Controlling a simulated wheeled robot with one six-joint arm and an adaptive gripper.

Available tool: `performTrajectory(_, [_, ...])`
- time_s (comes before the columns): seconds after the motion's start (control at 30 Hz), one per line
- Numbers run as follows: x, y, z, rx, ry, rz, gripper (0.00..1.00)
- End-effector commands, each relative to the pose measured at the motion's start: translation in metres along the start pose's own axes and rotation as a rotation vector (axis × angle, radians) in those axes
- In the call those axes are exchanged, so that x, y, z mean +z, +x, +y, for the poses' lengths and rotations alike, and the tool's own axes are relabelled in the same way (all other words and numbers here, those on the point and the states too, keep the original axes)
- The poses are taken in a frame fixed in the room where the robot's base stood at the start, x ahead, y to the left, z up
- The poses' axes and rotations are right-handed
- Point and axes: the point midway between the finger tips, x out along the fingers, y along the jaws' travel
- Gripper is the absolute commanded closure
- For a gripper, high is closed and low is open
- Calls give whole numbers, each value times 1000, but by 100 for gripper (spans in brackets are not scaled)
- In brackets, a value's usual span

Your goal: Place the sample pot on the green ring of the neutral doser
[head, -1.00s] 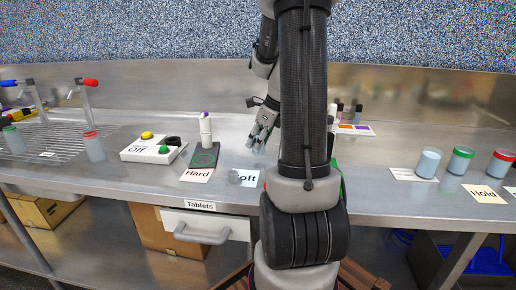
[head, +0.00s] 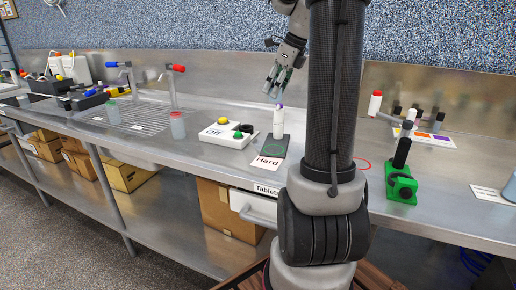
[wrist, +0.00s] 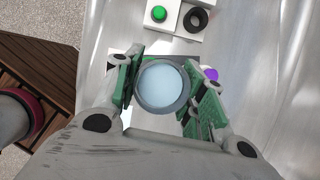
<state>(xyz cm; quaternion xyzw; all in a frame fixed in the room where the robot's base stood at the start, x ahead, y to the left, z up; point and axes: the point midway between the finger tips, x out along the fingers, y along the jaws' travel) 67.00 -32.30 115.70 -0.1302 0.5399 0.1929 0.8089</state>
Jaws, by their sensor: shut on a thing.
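My gripper (head: 277,82) is raised above the bench, left of my arm, in the head view. In the wrist view my gripper (wrist: 162,92) is shut on a round pot (wrist: 162,84) with a grey rim and pale blue inside, seen from above. The pot is hard to make out in the head view. A dark pad with a green ring (head: 277,149) lies on the bench below and beside the gripper, in front of a white bottle with a purple top (head: 279,122). The card before it reads "Hard" (head: 268,162). I cannot read any "neutral" label.
A white box marked "Off" (head: 213,138) with yellow and green buttons stands left of the pad. A green-based stand (head: 402,187) is right of my arm, which hides some bench.

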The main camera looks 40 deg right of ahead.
Motion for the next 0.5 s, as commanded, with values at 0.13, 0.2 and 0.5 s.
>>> performTrajectory(0.13, [-15, 30, 5, 4, 9, 3, 84])
performTrajectory(0.2, [-24, 50, 5, 5, 9, 5, 84])
performTrajectory(0.5, [-50, 113, 4, 1, 7, 2, 84])
